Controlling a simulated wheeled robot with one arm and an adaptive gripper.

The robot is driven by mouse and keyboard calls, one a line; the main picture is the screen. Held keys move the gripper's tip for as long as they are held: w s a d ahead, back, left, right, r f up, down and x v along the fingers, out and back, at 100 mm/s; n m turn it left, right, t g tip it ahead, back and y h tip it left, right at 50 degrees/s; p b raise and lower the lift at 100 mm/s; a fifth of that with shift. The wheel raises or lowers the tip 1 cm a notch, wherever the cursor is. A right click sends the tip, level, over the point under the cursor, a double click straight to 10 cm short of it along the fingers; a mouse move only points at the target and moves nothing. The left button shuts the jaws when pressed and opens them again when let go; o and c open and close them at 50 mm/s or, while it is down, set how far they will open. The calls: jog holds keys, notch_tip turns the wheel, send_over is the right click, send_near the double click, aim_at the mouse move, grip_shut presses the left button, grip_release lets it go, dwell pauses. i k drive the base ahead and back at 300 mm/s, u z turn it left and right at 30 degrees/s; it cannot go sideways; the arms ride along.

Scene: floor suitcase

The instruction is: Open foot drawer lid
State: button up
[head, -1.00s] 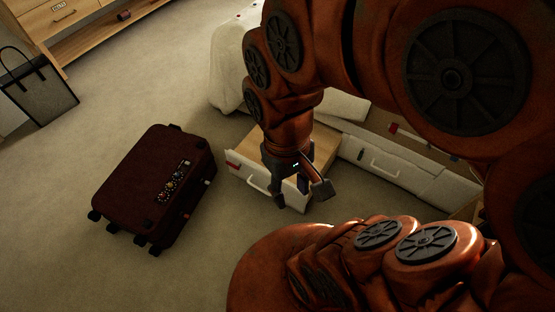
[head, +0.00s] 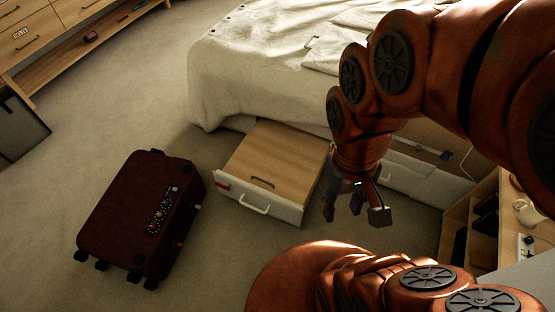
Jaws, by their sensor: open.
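The foot drawer (head: 287,211) is pulled out from under the bed, with a white front and a white bar handle. Its wooden lid (head: 272,157) lies flat over the top and looks closed. A dark lid handle (head: 262,183) sits near the lid's front edge. My gripper (head: 355,213) points down with its fingers apart and nothing between them. It is to the right of the drawer's front corner, apart from the lid handle. The drawer's inside is hidden under the lid.
A dark red suitcase (head: 140,215) lies on the carpet left of the drawer. The bed (head: 250,62) stands behind it. A wooden shelf unit (head: 478,220) with a mug (head: 527,212) is at the right. Carpet in front of the drawer is clear.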

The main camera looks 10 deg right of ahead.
aim_at(290, 175)
jog(key=z, duration=0.6)
jog(key=i, duration=0.65)
jog(key=u, duration=1.85)
